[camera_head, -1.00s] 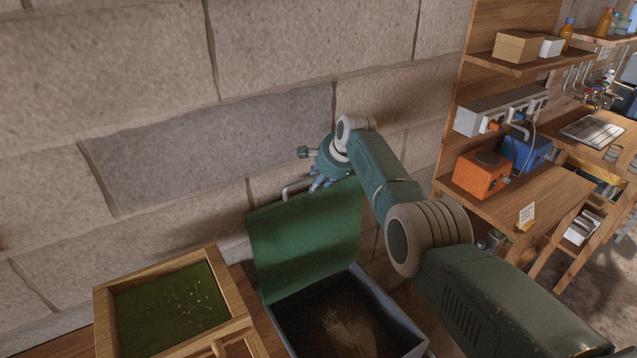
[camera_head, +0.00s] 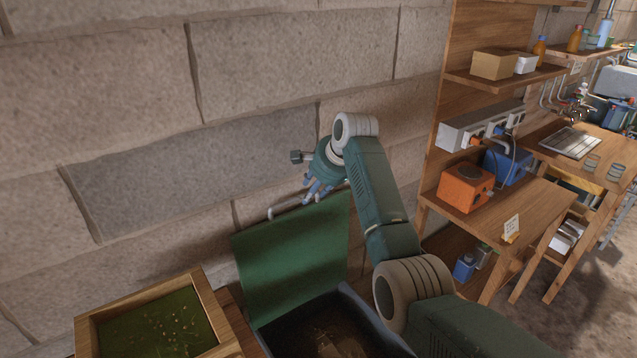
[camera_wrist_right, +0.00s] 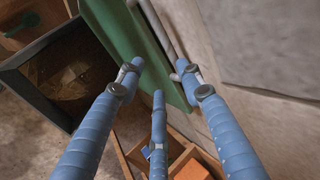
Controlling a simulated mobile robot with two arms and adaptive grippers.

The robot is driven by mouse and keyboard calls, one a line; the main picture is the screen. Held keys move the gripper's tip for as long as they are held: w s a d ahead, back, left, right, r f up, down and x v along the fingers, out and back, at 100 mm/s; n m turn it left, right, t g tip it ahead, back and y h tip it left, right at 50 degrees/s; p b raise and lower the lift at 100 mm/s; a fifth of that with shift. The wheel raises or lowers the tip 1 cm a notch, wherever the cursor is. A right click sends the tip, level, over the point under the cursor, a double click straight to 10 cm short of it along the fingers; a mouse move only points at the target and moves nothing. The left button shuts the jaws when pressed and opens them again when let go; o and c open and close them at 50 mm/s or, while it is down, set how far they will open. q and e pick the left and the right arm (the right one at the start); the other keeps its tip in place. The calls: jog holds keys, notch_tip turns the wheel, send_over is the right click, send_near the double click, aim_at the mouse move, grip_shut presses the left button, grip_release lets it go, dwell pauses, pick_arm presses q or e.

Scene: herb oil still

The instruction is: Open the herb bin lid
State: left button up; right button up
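The herb bin (camera_head: 352,296) stands against the wall with its green lid (camera_head: 295,255) swung up, nearly upright, and dark contents showing inside. A pale bar handle (camera_head: 283,209) runs along the lid's upper edge. My right gripper (camera_head: 313,191) is at the right part of that handle. In the right wrist view my right gripper (camera_wrist_right: 160,72) has its fingers spread, with the lid (camera_wrist_right: 135,45) and its handle (camera_wrist_right: 157,25) close by the fingertips. I cannot tell whether a finger touches the handle. My left gripper is not in view.
A wooden tray (camera_head: 205,295) with green herbs stands left of the bin. Right of it is a wooden shelf unit (camera_head: 545,190) with an orange box (camera_head: 465,188) and a blue box (camera_head: 511,165). The stone wall (camera_head: 255,70) is close behind the lid.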

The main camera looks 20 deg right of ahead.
jog(key=v, duration=0.4)
